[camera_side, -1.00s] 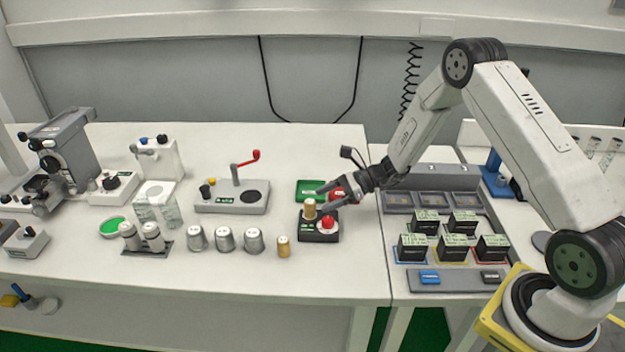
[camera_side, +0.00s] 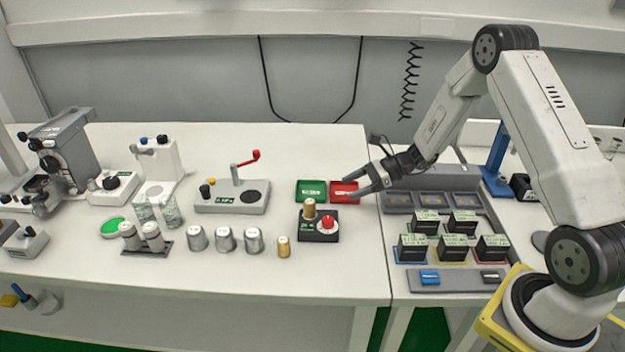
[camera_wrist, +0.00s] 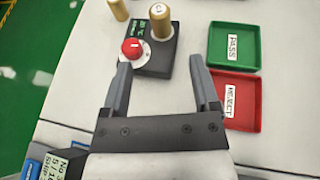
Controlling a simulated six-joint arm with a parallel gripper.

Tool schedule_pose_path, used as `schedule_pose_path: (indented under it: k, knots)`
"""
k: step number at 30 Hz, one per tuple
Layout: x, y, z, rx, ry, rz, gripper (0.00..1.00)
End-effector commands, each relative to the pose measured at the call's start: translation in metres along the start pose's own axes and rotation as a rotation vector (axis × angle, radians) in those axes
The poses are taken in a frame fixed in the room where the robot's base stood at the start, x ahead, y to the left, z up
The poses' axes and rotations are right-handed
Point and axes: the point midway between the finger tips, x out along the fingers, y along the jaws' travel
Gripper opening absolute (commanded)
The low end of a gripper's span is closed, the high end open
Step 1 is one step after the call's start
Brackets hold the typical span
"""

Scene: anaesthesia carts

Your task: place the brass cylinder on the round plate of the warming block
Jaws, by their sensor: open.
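A brass cylinder (camera_side: 309,208) stands upright on the black warming block (camera_side: 318,237), beside its red knob (camera_side: 328,222). In the wrist view the brass cylinder (camera_wrist: 161,22) stands on the block (camera_wrist: 158,62) next to the red knob (camera_wrist: 133,50). A second brass cylinder (camera_side: 284,247) stands on the bench left of the block; part of it shows at the wrist view's top edge (camera_wrist: 118,9). My gripper (camera_side: 352,189) is open and empty, to the right of the block and apart from the standing cylinder.
A green PASS tray (camera_side: 311,198) and a red REJECT tray (camera_side: 344,199) lie behind the block, near my gripper. Several silver cylinders (camera_side: 225,240) stand to the left. Black boxes (camera_side: 453,247) sit on the right bench. The front bench strip is clear.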

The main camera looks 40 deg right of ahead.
Motion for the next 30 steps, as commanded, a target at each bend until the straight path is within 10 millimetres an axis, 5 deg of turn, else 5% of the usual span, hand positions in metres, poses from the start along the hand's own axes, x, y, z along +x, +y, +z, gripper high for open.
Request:
schedule_pose_path:
  k: [11, 20, 30]
  knots:
    - [0.004, 0.012, 0.005, -0.051, 0.047, 0.045, 0.78]
    - [0.010, 0.076, 0.021, -0.361, 0.295, 0.291, 0.78]
    - [-0.015, 0.148, 0.032, -0.971, 0.606, 0.642, 0.78]
